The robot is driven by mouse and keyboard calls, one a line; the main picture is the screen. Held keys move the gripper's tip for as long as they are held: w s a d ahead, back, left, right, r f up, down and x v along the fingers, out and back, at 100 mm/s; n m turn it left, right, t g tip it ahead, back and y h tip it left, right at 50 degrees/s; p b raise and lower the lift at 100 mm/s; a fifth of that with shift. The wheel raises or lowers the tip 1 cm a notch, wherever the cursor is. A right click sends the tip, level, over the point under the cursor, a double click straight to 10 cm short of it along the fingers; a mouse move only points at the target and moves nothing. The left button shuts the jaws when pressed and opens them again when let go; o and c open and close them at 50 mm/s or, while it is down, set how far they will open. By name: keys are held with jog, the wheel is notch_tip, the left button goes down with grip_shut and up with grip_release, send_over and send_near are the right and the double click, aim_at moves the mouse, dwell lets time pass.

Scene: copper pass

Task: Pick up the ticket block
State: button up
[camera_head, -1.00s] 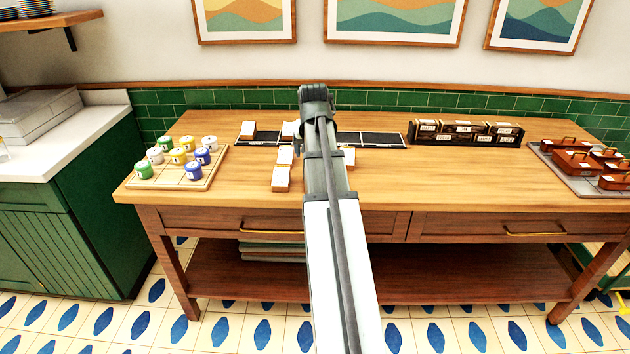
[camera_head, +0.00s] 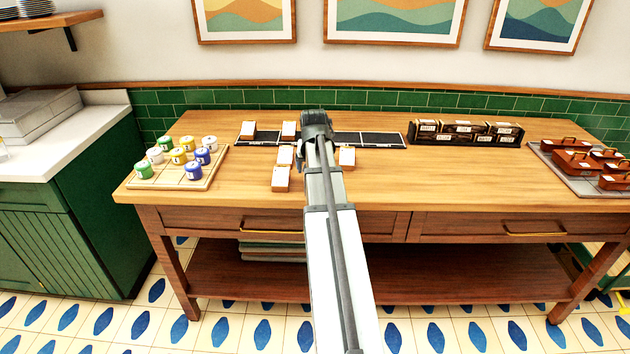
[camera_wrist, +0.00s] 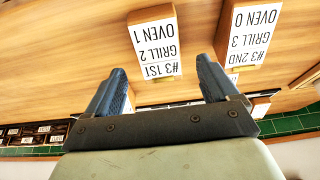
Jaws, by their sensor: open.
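Several white-topped wooden ticket blocks stand on the wooden table. In the head view, one (camera_head: 281,179) is nearest the front, with others behind it (camera_head: 285,156) and right of my arm (camera_head: 347,156). In the wrist view, my gripper (camera_wrist: 161,68) is open and empty. A block marked "#3 1ST GRILL 2 OVEN 1" (camera_wrist: 155,45) shows between and beyond the fingertips, apart from them. A block marked "#3 2ND GRILL 3 OVEN 0" (camera_wrist: 250,35) is to the right.
A black rail (camera_head: 370,140) runs along the table's back, with two blocks at its left part (camera_head: 249,128). A board of jars (camera_head: 180,180) is left. Dark labelled boxes (camera_head: 465,131) and a tray of reddish pans (camera_head: 575,182) are right. The right-centre tabletop is clear.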

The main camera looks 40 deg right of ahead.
jog(key=shift+x, duration=2.5)
jog(key=shift+d, duration=0.1)
jog(key=shift+c, duration=0.3)
jog(key=c, duration=1.1)
